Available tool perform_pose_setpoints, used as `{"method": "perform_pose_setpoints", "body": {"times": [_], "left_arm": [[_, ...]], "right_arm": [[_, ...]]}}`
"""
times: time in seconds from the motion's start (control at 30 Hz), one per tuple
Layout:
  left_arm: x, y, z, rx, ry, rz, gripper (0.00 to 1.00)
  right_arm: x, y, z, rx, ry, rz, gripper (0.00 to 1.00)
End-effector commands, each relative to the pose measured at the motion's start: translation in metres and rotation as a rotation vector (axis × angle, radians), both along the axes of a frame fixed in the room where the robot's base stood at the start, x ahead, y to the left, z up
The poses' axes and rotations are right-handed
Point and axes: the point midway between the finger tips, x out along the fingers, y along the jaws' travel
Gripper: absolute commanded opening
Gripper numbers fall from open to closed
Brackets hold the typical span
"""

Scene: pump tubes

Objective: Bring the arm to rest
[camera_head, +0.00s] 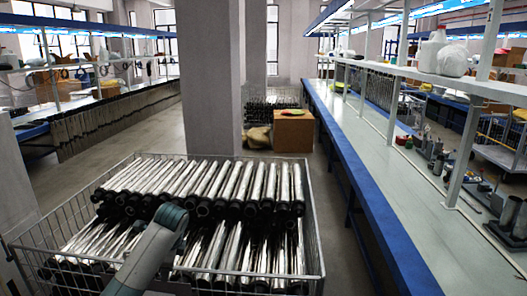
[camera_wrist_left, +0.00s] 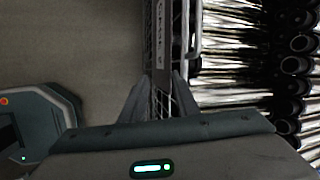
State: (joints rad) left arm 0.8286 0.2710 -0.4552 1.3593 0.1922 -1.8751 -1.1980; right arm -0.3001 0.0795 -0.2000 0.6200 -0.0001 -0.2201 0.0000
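My left arm (camera_head: 150,252) comes up from the bottom of the head view, over the front of a wire basket. Its fingers do not show clearly there. In the left wrist view my left gripper (camera_wrist_left: 161,82) has its two fingers apart with nothing held between them. The basket's wire edge (camera_wrist_left: 163,30) shows beyond the fingers; whether they touch it I cannot tell. My right gripper is in neither view.
The wire basket (camera_head: 316,240) holds many shiny metal tubes (camera_head: 232,185) with black ends, in stacked rows. A long blue-edged workbench (camera_head: 350,140) runs along the right. A grey pillar (camera_head: 208,80) and a cardboard box (camera_head: 293,132) stand behind. Bare floor lies left of the basket.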

Motion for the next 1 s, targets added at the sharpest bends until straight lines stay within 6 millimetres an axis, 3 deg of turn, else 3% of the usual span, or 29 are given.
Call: {"method": "perform_pose_setpoints", "body": {"times": [0.03,0.2,0.5,0.73,1.0], "left_arm": [[-0.015,-0.010,-0.023,-0.026,-0.005,0.019,0.28],[-0.063,-0.034,-0.080,-0.113,-0.040,0.115,0.28],[-0.163,-0.067,-0.153,-0.273,-0.088,0.323,0.28],[-0.247,-0.082,-0.185,-0.387,-0.116,0.519,0.28],[-0.349,-0.086,-0.198,-0.500,-0.148,0.779,0.28]], "right_arm": [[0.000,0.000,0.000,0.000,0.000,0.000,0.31],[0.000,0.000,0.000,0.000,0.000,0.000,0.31],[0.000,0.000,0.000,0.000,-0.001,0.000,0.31],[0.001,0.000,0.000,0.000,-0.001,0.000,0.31],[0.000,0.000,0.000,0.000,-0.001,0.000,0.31]]}}
